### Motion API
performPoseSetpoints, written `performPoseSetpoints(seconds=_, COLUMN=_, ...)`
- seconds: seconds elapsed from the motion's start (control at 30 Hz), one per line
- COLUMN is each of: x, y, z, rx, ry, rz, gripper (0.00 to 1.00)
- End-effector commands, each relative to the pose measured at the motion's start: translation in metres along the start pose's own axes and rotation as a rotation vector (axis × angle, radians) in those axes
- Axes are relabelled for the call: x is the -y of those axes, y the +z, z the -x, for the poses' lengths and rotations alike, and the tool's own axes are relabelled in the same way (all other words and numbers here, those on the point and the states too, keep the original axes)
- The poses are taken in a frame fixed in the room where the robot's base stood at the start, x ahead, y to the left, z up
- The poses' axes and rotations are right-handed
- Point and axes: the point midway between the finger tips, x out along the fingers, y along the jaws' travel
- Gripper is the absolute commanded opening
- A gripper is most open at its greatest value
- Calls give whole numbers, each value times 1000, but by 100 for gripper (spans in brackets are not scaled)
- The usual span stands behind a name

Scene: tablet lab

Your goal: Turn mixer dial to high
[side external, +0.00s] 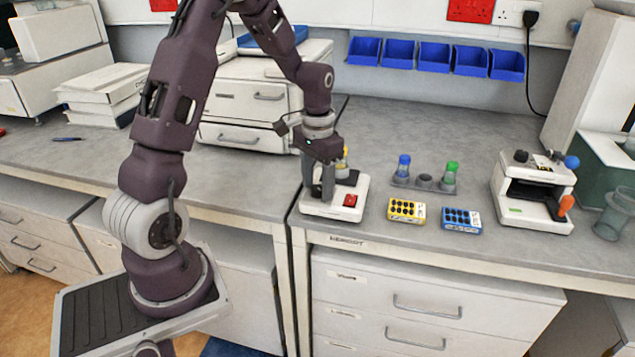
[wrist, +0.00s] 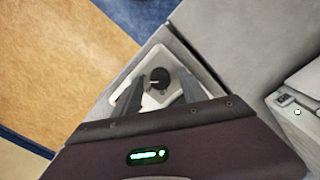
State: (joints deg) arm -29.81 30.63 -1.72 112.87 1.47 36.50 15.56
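The mixer (side external: 352,203) is a small white unit with a red switch (side external: 350,200) and a dark top plate, at the front edge of the counter. A yellow-capped tube at its back is partly hidden by my arm. My gripper (side external: 317,190) points down over the mixer's left part. In the wrist view, the black round dial (wrist: 160,76) sits on the white mixer (wrist: 152,101) between the two fingers of my gripper (wrist: 159,85). The fingers are apart, with gaps visible beside the dial. A small light mark shows on the dial; its setting cannot be read.
A tube rack (side external: 424,182) with blue and green caps stands right of the mixer. A yellow box (side external: 407,211) and a blue box (side external: 461,220) lie in front of it. A white device (side external: 533,190) stands farther right. White drawers (side external: 245,100) stand behind my arm.

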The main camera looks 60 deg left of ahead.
Motion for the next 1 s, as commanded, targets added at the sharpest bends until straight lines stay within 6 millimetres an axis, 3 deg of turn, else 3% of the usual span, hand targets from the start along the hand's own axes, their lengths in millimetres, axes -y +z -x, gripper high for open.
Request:
performPoseSetpoints(seconds=0.13, x=0, y=-1, z=5, rx=-2, ry=-1, rz=0, gripper=50)
performPoseSetpoints(seconds=0.4, x=0, y=-1, z=58, rx=-5, ry=-2, rz=-1, gripper=50)
performPoseSetpoints(seconds=0.5, x=0, y=0, z=68, rx=-2, ry=-1, rz=-1, gripper=50)
performPoseSetpoints(seconds=0.8, x=0, y=0, z=72, rx=-1, ry=0, rz=-1, gripper=50)
performPoseSetpoints(seconds=0.87, x=-6, y=3, z=78, rx=-12, ry=-4, rz=-7, gripper=50)
performPoseSetpoints(seconds=0.97, x=-33, y=22, z=111, rx=-75, ry=-20, rz=-36, gripper=50)
performPoseSetpoints(seconds=1.0, x=-49, y=37, z=128, rx=-115, ry=-27, rz=-53, gripper=50)
